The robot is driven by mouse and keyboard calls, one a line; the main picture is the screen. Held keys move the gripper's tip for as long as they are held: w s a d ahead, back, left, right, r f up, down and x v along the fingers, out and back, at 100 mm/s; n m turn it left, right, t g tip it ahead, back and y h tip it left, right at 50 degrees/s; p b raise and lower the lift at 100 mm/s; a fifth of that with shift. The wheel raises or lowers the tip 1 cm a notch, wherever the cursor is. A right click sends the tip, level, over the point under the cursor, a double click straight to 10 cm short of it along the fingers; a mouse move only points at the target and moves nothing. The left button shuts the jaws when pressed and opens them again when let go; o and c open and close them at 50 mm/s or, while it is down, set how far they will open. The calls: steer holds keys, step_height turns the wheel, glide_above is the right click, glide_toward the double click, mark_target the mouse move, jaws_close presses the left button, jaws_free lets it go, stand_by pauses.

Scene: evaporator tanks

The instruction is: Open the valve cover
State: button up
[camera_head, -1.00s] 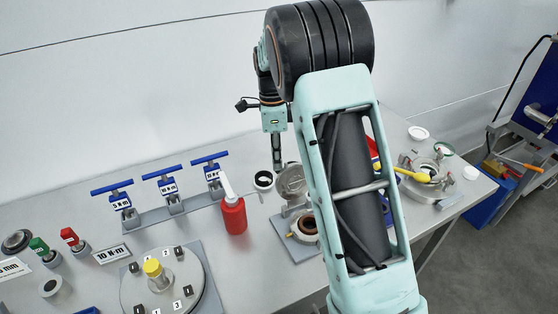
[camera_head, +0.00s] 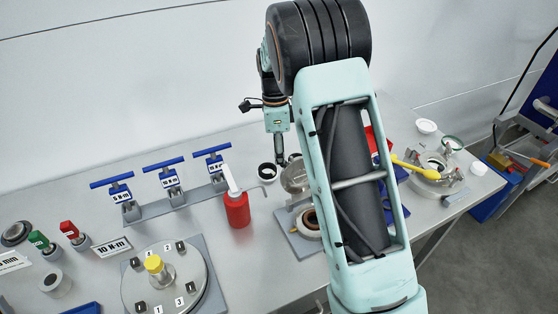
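The valve (camera_head: 309,222) sits on a grey base plate (camera_head: 291,236) on the bench, with a brown ring around its opening. Its round metal cover (camera_head: 294,179) stands tilted up at the back of the valve, away from the opening. My gripper (camera_head: 280,161) points down just behind and left of the cover's upper edge. I cannot tell whether it touches the cover. The fingers appear narrow and edge-on, so their opening is unclear. My arm hides the right side of the valve.
A red bottle (camera_head: 236,208) stands close left of the valve, and a black-and-white ring (camera_head: 267,172) lies behind it. A round plate with a yellow knob (camera_head: 154,265) is at front left. A flanged fitting (camera_head: 436,170) is at right.

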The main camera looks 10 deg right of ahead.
step_height(320, 180, up, 12)
steer(key=w, duration=0.1)
steer(key=shift+w+a+f, duration=0.15)
steer(key=shift+w+a, duration=0.05)
steer(key=shift+a, duration=0.1)
